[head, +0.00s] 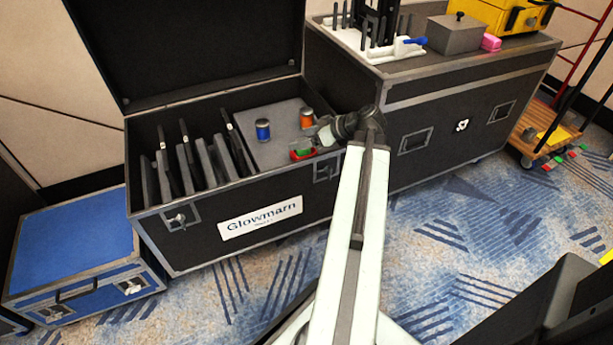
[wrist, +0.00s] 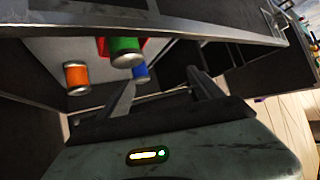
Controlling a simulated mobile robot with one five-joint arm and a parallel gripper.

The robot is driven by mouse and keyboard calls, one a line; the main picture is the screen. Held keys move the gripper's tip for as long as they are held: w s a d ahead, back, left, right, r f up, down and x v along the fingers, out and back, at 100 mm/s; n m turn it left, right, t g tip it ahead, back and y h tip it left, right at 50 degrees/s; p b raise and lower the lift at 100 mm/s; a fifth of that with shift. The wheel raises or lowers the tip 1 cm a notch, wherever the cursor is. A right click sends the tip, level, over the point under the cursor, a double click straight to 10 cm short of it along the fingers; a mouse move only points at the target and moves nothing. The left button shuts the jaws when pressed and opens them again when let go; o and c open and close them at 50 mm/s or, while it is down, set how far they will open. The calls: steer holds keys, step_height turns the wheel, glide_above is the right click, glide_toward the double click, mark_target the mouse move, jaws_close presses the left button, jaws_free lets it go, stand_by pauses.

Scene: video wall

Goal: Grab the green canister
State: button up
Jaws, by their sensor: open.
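The green canister (head: 302,153) sits with a red holder or tray (head: 293,157) at the front of the grey insert in the open black case. In the wrist view the green canister (wrist: 126,48) is at upper centre, in front of the red piece (wrist: 103,47). My gripper (head: 319,136) is open over the case's front right part, just right of the green canister. In the wrist view the jaws (wrist: 161,80) are apart with nothing between them; the canister lies beyond and left of them. Its lower part is partly hidden in the head view.
A blue canister (head: 263,129) and an orange canister (head: 307,118) stand on the insert (head: 279,114) close by. Upright dark panels (head: 200,160) fill the case's left side. The raised lid (head: 190,45) stands behind. A second case (head: 450,100) adjoins at right.

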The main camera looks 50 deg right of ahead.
steer(key=s+d+f+t+h+b, duration=0.1)
steer(key=s+d+f+b, duration=0.15)
steer(key=d, duration=0.25)
steer(key=b+x, duration=0.2)
steer(key=x, duration=0.4)
steer(key=shift+w+a+f+b, duration=0.15)
steer(key=shift+w+a+b, duration=0.05)
steer(key=shift+b, duration=0.2)
steer(key=shift+w+a, duration=0.1)
steer(key=shift+w, duration=0.2)
steer(key=c, duration=1.6)
